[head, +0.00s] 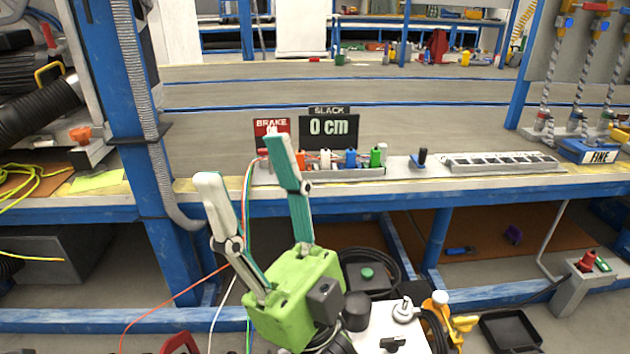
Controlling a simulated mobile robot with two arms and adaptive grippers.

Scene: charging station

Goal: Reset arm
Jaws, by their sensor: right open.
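My right gripper (245,168) is in the lower middle of the head view, with a green body and two long fingers pointing up and away. The fingers are spread apart and nothing is between them. The gripper appears in front of the blue-framed workbench, and one fingertip overlaps the red BRAKE sign (272,128) in the picture. My left gripper is not in view.
The bench holds a display reading 0 cm (329,128), a row of coloured connectors (350,158), a slotted white strip (500,163) and a FINE box (590,150). A blue post (130,100) stands left. Cables hang behind the gripper.

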